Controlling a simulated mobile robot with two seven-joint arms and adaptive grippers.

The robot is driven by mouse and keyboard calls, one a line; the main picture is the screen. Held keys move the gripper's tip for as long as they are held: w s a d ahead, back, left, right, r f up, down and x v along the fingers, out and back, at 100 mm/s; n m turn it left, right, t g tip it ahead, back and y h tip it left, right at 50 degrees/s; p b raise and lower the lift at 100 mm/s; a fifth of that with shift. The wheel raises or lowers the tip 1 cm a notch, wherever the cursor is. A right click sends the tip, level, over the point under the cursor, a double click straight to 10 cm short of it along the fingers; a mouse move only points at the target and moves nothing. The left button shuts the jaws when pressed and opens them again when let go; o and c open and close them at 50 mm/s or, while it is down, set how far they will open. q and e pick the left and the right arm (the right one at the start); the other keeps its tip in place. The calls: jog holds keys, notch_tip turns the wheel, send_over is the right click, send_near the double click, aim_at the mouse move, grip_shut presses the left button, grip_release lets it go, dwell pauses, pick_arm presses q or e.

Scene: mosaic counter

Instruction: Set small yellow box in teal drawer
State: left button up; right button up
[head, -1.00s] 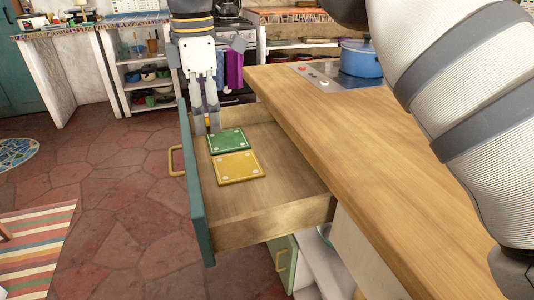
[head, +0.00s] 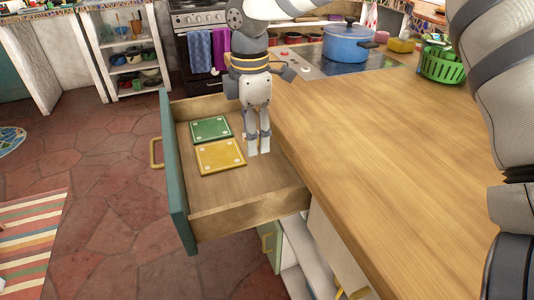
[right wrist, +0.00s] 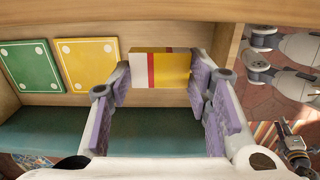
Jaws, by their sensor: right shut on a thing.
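The teal drawer (head: 178,180) stands pulled out from the counter, with its teal front on the left. My right gripper (head: 259,146) points down over the drawer's right part, beside the yellow tile. In the right wrist view my right gripper (right wrist: 160,85) is shut on the small yellow box (right wrist: 174,68), which has red and white stripes. The box sits between the purple-padded fingers, over the drawer's inside; I cannot tell whether it touches the floor.
A green tile (head: 211,130) and a yellow tile (head: 220,156) lie flat in the drawer. The drawer's front part is bare. The wooden counter (head: 370,150) is mostly clear.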

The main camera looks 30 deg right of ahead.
jog(key=shift+s+d+f, duration=0.35)
jog(key=shift+f, duration=0.25)
jog(key=shift+s+d+f, duration=0.35)
jog(key=shift+f, duration=0.2)
jog(key=f, duration=0.4)
jog(key=shift+s+d, duration=0.2)
jog(key=shift+r, duration=0.15)
jog(key=shift+f, duration=0.2)
jog(key=shift+f, duration=0.4)
jog(key=o, duration=0.8)
jog(key=shift+r, duration=0.1)
